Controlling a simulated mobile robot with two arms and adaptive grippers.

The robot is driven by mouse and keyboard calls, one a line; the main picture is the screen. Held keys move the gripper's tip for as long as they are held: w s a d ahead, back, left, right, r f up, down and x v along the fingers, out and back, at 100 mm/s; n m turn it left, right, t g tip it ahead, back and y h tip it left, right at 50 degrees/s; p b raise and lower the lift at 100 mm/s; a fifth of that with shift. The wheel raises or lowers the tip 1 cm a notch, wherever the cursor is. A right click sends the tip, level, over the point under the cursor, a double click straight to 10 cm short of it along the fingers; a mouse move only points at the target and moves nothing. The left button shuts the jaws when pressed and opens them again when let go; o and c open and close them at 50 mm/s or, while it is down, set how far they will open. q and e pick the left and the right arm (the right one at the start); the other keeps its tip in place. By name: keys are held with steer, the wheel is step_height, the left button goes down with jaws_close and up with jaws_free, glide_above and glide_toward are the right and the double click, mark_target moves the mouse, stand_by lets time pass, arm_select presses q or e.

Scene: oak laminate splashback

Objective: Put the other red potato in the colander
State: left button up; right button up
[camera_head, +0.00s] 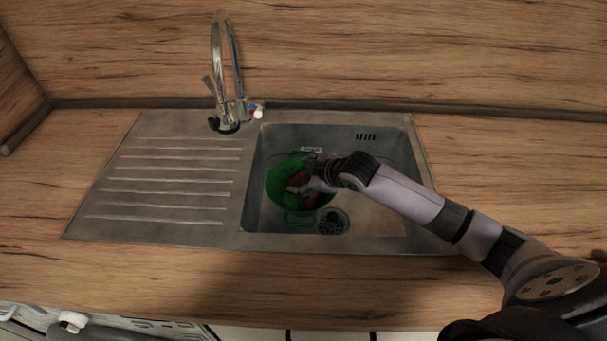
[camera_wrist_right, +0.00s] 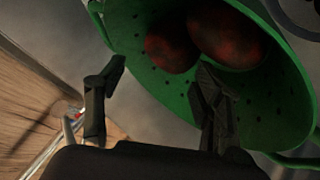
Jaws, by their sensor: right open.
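The green colander (camera_head: 275,183) sits in the sink basin, and its perforated wall (camera_wrist_right: 268,112) fills much of the right wrist view. Two red potatoes lie inside it, touching or nearly so: a larger one (camera_wrist_right: 226,34) and a smaller one (camera_wrist_right: 170,46). In the head view a reddish patch of potato (camera_head: 298,179) shows beside my right gripper (camera_head: 304,186), which covers part of the colander. My right gripper (camera_wrist_right: 158,92) is open with nothing between its fingers. One finger is over the colander's inside, the other outside its rim. My left gripper is not in view.
The steel sink basin (camera_head: 385,215) has a drain (camera_head: 333,222) close to the colander. A tall faucet (camera_head: 217,70) stands behind, and the ribbed drainboard (camera_head: 165,180) at left is bare. The wooden counter (camera_head: 130,275) around the sink is clear.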

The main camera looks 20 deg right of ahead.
steer(key=shift+r, duration=0.1)
steer(key=shift+r, duration=0.4)
steer(key=v, duration=1.2)
steer(key=shift+r, duration=0.15)
